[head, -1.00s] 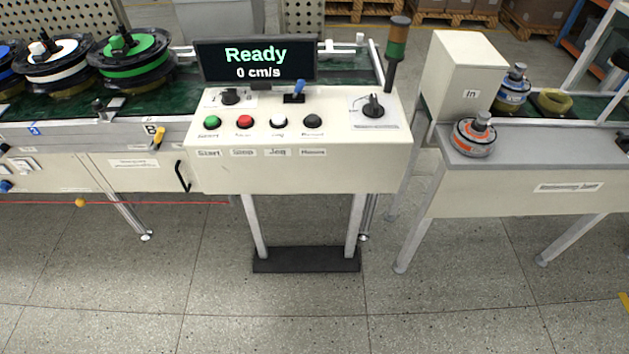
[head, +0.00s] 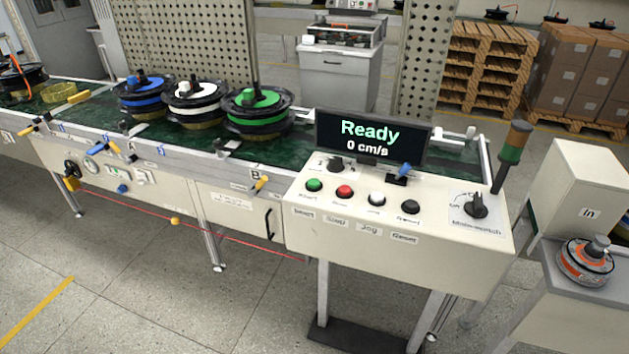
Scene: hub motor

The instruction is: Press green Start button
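The green Start button (head: 314,185) is the leftmost of a row of buttons on the sloped top of a cream control box (head: 400,254). A label reading Start sits below it on the front face. To its right are a red button (head: 345,191), a white button (head: 377,198) and a black button (head: 411,207). A screen (head: 370,139) behind them reads "Ready" and "0 cm/s". Neither of my grippers is in view, and nothing touches the button.
A green conveyor (head: 80,110) carrying blue, white and green hub motors (head: 258,112) runs behind and left. A signal tower (head: 511,157) stands at the box's right end. A side table holds an orange motor (head: 585,262). The floor in front (head: 140,300) is clear.

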